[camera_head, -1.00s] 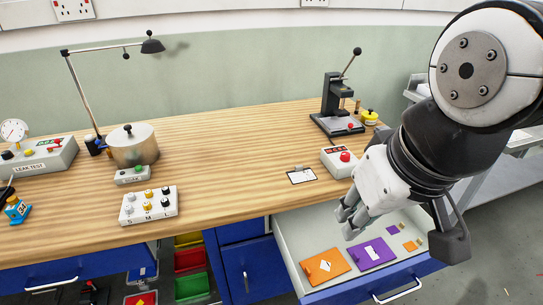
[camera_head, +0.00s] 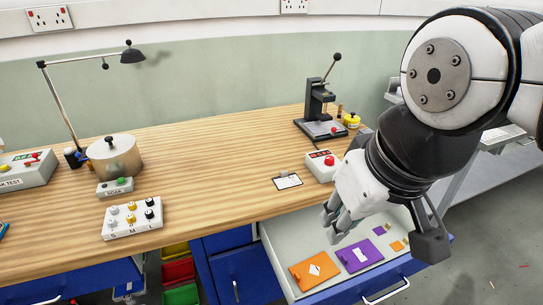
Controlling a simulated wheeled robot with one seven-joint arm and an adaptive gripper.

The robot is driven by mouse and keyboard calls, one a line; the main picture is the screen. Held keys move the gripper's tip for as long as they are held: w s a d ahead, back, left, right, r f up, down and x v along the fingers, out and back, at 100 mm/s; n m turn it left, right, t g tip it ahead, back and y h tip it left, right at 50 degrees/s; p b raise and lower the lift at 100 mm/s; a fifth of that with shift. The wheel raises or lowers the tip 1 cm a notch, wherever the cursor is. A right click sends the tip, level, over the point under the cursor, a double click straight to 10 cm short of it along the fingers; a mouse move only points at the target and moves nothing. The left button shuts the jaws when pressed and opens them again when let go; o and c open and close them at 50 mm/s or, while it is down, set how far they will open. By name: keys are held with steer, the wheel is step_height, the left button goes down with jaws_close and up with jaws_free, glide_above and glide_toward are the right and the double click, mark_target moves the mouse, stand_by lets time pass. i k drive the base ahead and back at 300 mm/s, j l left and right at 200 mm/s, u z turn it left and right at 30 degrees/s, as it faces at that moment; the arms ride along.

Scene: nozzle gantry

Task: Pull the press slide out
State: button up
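A black bench press (camera_head: 317,100) with a raised lever ending in a black ball stands upright at the back right of the wooden bench. My gripper (camera_head: 335,221) is in front of and below the press, over the open drawer, well apart from the slide. Its fingers point down and to the left, and nothing shows held. Their gap is not clear from this angle.
An open drawer (camera_head: 277,253) with orange and purple plates sticks out below my gripper. A box with a red button (camera_head: 321,166) and a white card (camera_head: 287,180) lie between gripper and press. A yellow-topped item (camera_head: 351,120) stands right of the press.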

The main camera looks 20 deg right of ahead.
mark_target(317, 128)
steer(key=i+j+z, duration=0.4)
steer(key=j, duration=0.3)
steer(key=i+j+z, duration=0.2)
steer(key=i+j, duration=0.1)
steer(key=j, duration=0.1)
